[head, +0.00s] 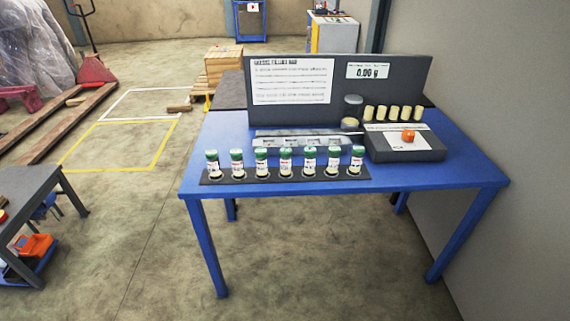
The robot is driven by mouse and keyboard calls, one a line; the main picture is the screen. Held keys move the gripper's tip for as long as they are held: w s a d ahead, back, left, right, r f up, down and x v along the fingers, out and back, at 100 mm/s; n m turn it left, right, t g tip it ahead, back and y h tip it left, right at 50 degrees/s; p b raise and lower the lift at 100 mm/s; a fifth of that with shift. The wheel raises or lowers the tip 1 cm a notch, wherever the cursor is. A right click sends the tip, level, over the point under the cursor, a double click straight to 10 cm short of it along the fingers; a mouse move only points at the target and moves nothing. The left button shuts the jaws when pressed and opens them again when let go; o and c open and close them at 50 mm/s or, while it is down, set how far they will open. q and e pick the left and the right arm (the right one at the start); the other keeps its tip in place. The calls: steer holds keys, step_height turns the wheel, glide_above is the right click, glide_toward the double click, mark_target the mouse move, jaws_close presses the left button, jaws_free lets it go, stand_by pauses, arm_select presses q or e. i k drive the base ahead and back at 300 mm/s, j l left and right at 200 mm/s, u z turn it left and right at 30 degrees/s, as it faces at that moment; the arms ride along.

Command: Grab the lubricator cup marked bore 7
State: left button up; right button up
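Several lubricator cups with green tops and white labels stand upright in a row in a dark rack (237,178) on the front left of the blue table. The leftmost cup (213,163) and the rightmost cup (356,160) mark the ends of the row. The labels are too small to read, so I cannot tell which cup is marked bore 7. Neither of my grippers is in the head view.
A dark box (405,152) with an orange knob (408,136) sits at right, near several pale cylinders (393,113). A wall (510,110) closes the right side. Floor in front is clear.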

mark_target(334, 151)
steer(key=i+l+u, duration=0.2)
steer(key=l+u, duration=0.25)
steer(key=l, duration=0.4)
steer(key=k+l, duration=0.25)
steer(key=l, duration=0.15)
steer(key=i+j+z, duration=0.1)
steer(key=i+z, duration=0.25)
steer(key=i, duration=0.2)
